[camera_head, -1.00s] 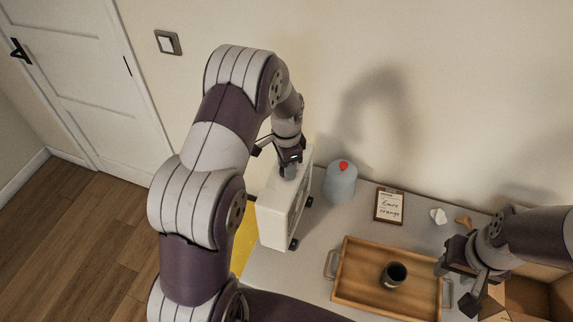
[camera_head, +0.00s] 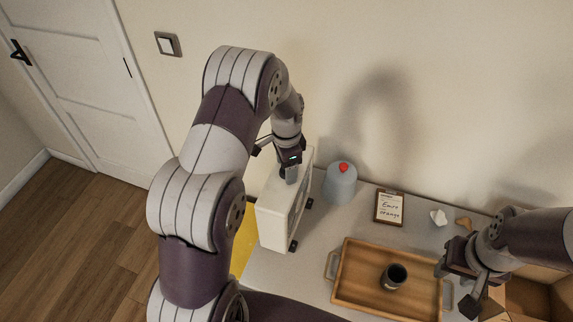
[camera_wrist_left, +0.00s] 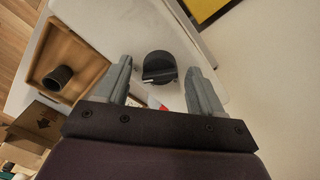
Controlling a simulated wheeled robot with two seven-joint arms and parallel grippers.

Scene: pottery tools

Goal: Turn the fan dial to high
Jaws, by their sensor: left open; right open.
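The white box fan (camera_head: 283,205) stands upright at the left end of the table. Its black round dial (camera_wrist_left: 159,68) shows on its top in the left wrist view, with a raised grip bar across it. My left gripper (camera_wrist_left: 160,88) is open above the fan's top, with one finger on each side of the dial and a gap to it on both sides. In the head view my left gripper (camera_head: 288,172) hides the dial. My right gripper (camera_head: 458,292) is open and empty at the right edge of the tray. I cannot read any dial marks.
A wooden tray (camera_head: 350,250) holds a dark cup (camera_head: 394,276). Behind are a grey-blue jug with a red top (camera_head: 341,184), a clipboard note (camera_head: 389,207) and a white lump (camera_head: 438,217). A cardboard box (camera_head: 530,297) stands at right.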

